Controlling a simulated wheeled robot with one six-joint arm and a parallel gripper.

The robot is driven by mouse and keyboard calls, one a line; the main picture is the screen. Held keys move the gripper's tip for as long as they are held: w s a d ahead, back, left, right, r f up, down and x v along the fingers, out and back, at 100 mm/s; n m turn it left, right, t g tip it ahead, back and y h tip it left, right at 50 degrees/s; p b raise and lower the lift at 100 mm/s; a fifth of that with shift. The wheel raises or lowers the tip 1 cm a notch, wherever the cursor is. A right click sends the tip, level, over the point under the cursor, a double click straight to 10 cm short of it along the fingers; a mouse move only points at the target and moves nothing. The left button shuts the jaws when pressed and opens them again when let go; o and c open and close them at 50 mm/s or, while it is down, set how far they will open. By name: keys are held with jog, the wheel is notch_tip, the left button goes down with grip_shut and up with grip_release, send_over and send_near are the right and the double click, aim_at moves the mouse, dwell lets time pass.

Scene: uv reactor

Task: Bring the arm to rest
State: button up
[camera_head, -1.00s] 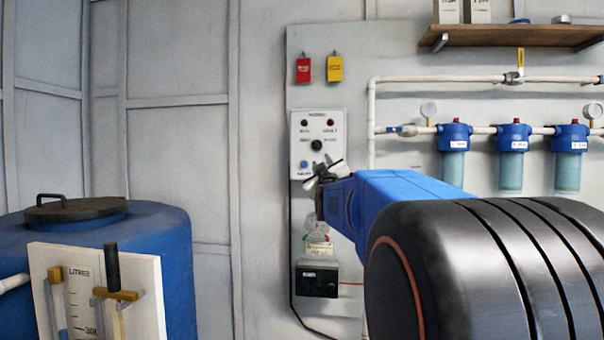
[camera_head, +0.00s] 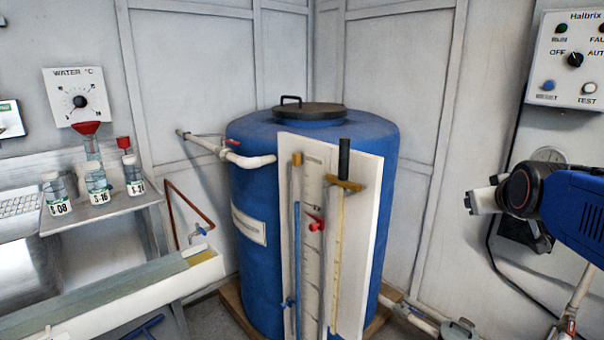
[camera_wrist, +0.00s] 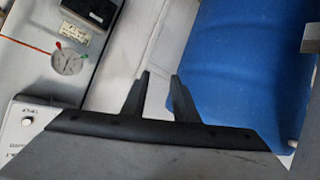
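My blue arm (camera_head: 580,210) comes in at the right edge of the head view, beside the wall panel. My gripper (camera_head: 480,200) is at its left end and points left toward the blue tank, apart from it. In the wrist view my gripper (camera_wrist: 159,76) shows two dark fingers with a gap between them and nothing held. The blue tank (camera_wrist: 240,65) lies to the right of the fingers there. A round dial with red and green parts (camera_wrist: 70,62) and a black box (camera_wrist: 95,8) are to the left.
The blue tank (camera_head: 258,290) with a white level board (camera_head: 372,200) stands mid-view. A control panel (camera_head: 557,85) hangs at the upper right. Sample bottles stand on a shelf (camera_head: 100,213) at the left, above a trough (camera_head: 110,300). Pipes run low at the right.

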jog(key=s+a+f+g+y, duration=0.1)
jog(key=s+a+f+g, duration=0.2)
jog(key=s+a+f, duration=0.3)
jog(key=s+a+f+g+y, duration=0.2)
jog(key=s+a+f+g, duration=0.2)
jog(key=s+f, duration=0.9)
jog(key=s+a, duration=0.2)
jog(key=shift+s+a, duration=0.15)
jog(key=shift+a, duration=0.25)
jog(key=shift+o, duration=0.5)
